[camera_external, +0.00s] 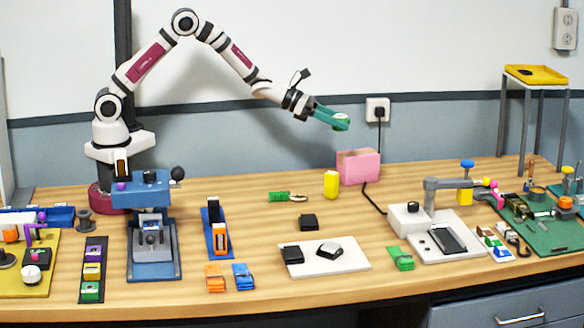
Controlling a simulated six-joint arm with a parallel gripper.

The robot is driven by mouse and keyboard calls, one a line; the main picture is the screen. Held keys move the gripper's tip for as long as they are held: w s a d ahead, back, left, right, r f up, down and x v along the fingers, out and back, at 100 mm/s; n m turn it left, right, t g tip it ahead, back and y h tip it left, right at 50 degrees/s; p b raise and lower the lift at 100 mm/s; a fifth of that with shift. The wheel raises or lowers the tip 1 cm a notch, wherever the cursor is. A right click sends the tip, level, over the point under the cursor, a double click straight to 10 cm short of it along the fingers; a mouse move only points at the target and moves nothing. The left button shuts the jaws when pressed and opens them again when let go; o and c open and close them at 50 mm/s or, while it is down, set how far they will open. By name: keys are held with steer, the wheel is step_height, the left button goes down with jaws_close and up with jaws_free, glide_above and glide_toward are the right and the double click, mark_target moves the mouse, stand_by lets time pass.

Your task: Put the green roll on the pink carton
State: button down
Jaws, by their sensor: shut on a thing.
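The pink carton (359,168) stands upright toward the back of the wooden table, right of the middle. My gripper (334,118) is in the air above and to the left of the carton, with teal fingers pointing right and slightly down. It is shut on the green roll (342,122), of which a small round green part with a pale centre shows at the fingertips. The fingers hide the rest of the roll. The roll is apart from the carton, with clear air between them.
A yellow cylinder (331,184) stands just left of the carton. A dark cable runs from the wall socket (377,109) down behind the carton to the white device (436,236). A green strap item (279,196) and a black block (309,221) lie in front.

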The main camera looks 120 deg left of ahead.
glide_above(347, 154)
step_height(347, 154, down, 6)
steer(key=shift+f, duration=0.25)
step_height(347, 154, down, 4)
steer(key=shift+a+r, duration=0.15)
steer(key=shift+f, duration=0.25)
steer(key=shift+f, duration=0.15)
steer(key=shift+c, duration=1.5)
jaws_free()
